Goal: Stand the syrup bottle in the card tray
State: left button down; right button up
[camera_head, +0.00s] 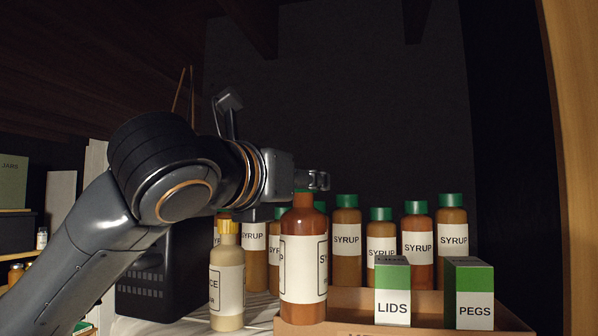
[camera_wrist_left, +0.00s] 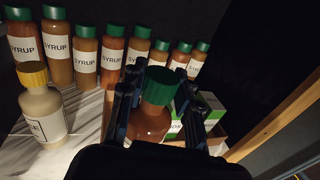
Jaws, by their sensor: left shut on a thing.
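The syrup bottle (camera_head: 303,270), amber with a white label and a green cap, is upright at the left end of the card tray (camera_head: 345,329). My left gripper (camera_head: 313,181) is shut on it near the cap. In the left wrist view the green cap (camera_wrist_left: 165,86) is between the two fingers (camera_wrist_left: 157,95). The bottle's base is close to the tray's front edge in the head view; I cannot tell whether it touches the tray floor. The tray also holds a LIDS box (camera_head: 392,292) and a PEGS box (camera_head: 469,295). My right gripper is not in view.
A pale bottle with a yellow cap (camera_head: 227,278) stands just left of the tray. Several more syrup bottles (camera_head: 346,240) line up behind. A dark crate (camera_head: 160,280) is at the left, and a wooden upright (camera_head: 572,150) at the right.

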pick_arm(q)
jog(key=shift+w+d+r, duration=0.1)
jog(key=shift+w+r, duration=0.05)
jog(key=shift+w, duration=0.3)
jog(key=shift+w+d+f, duration=0.2)
jog(key=shift+w, duration=0.6)
jog(key=shift+w+d, duration=0.85)
jog(key=shift+w, duration=3.3)
jog(key=shift+w+f+b, duration=0.1)
jog(key=shift+f+b, duration=0.8)
jog(key=shift+f, duration=2.25)
jog(key=c, duration=0.9)
grip_release()
